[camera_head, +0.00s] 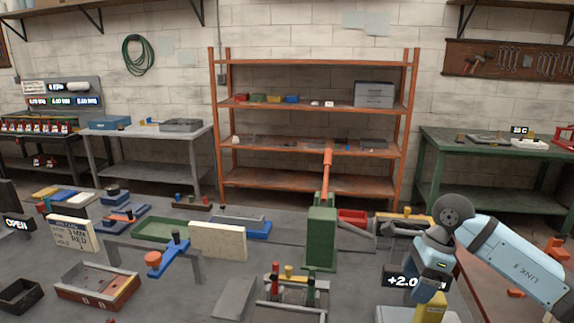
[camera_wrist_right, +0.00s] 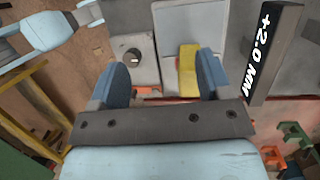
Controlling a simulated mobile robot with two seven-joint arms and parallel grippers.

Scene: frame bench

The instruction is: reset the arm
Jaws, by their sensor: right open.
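My right arm comes in from the right in the head view. Its gripper (camera_head: 430,284) points down beside a dark sign reading "+2.0" (camera_head: 401,281), above a yellow block (camera_head: 434,309) on a pale grey base. In the right wrist view the gripper (camera_wrist_right: 163,80) has its two blue fingers wide apart with nothing held between them. Beyond the fingers lie the yellow strip (camera_wrist_right: 188,72) and a grey plate with a round knob (camera_wrist_right: 134,55). Whether a finger touches anything there I cannot tell. My left gripper is not in the head view.
A green post with an orange lever (camera_head: 320,235) stands left of my right gripper. An orange shelf rack (camera_head: 315,186) stands behind.

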